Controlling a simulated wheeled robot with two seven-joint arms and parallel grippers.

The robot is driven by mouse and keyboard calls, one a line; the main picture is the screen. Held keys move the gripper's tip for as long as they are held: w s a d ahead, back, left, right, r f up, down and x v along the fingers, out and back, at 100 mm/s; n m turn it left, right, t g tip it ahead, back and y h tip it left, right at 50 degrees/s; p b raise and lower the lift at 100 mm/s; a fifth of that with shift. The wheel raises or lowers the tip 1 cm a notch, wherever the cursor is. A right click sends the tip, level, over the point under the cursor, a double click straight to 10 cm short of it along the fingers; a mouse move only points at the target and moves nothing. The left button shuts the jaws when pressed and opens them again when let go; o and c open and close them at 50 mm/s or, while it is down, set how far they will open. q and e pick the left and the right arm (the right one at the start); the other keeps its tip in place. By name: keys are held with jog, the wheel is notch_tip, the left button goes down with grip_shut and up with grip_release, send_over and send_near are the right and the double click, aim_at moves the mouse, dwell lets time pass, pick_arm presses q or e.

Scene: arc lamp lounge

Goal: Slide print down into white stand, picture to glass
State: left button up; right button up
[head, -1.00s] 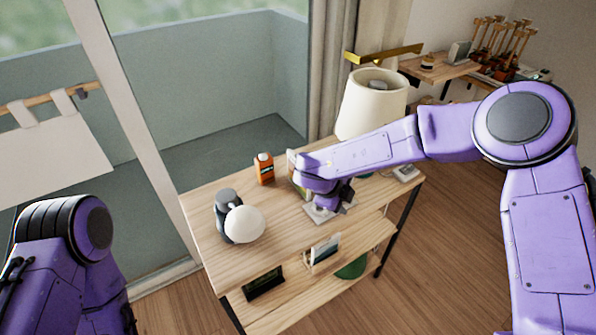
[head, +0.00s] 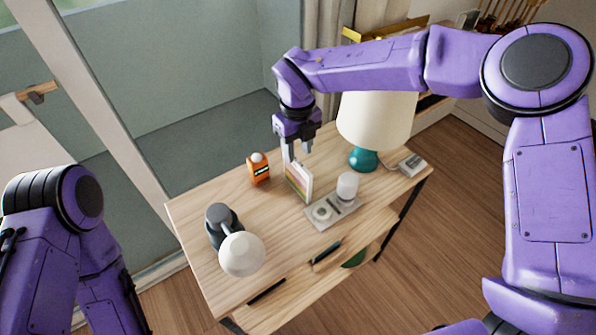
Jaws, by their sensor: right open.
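The white stand (head: 309,191) is upright on the wooden table, left of the grey tray. A print (head: 297,182) with coloured bands shows within its white edges, seen at a slant. The print looks to be inside the stand, but how far down it sits and which way its picture faces are too small to tell. My right gripper (head: 298,154) points down just above the stand's top, its fingers open and apart. Whether a finger touches the stand or print is unclear. My left arm shows at the lower left; its gripper is out of view.
An orange bottle (head: 259,170) stands left of the stand. A dark lamp with a white globe (head: 241,254) is at the front left. A grey tray (head: 326,214) holds a white cup (head: 347,187). A large table lamp (head: 374,122) stands behind right.

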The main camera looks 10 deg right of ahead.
aim_at(297, 161)
jog(key=f+p, duration=0.1)
jog(key=f, duration=0.2)
jog(key=w+f+p, duration=0.1)
jog(key=f, duration=0.1)
jog(key=shift+w+f, duration=0.2)
jog(key=shift+f, duration=0.55)
jog(key=shift+s+d, duration=0.1)
jog(key=shift+s, duration=0.15)
jog(key=shift+w, duration=0.1)
grip_shut()
